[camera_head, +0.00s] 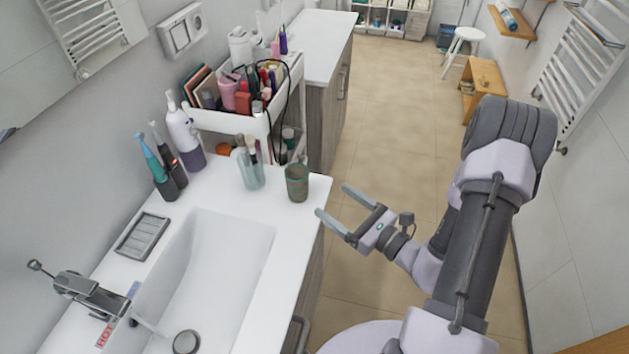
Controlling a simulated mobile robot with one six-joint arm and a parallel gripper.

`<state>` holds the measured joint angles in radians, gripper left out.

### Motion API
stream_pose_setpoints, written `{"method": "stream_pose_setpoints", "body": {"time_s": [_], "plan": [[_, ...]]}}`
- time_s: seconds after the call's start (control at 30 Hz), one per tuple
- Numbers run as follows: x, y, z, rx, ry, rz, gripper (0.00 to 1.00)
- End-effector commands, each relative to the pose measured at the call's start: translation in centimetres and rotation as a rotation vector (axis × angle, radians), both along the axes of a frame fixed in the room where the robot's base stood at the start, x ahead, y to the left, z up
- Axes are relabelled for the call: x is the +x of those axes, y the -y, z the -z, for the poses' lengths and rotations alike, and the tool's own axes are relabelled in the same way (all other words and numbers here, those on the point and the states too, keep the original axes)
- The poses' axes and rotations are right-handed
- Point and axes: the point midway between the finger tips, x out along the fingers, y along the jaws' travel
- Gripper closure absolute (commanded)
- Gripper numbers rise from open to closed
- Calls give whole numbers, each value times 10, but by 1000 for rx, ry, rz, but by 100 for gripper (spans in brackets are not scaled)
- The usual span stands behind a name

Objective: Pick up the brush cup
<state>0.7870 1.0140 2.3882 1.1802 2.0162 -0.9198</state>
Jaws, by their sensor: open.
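The brush cup (252,176) is a clear, pale glass holding a few upright brushes. It stands on the white counter behind the sink, in front of the cart. A dark green-brown cup (297,184) stands to its right near the counter's edge, between it and my gripper. My gripper (332,201) is open and empty, to the right of both cups and apart from them. Its two fingers point left toward the counter, and they appear out over the floor side of the edge.
A white cart (232,121) full of cosmetics stands behind the cups, with a black cable hanging over it. A white and purple bottle (184,138), electric toothbrushes (166,172) and a soap dish (143,237) line the left. The sink (215,270) is in front.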

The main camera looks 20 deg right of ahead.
Motion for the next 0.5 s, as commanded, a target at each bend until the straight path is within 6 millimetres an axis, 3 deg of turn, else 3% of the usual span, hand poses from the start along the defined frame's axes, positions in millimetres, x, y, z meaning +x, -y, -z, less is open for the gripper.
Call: {"method": "stream_pose_setpoints", "body": {"time_s": [0.3, 0.5], "plan": [[71, -43, 1, -2, 3, -12, 21], [93, -54, 0, -1, 3, -10, 21]]}}
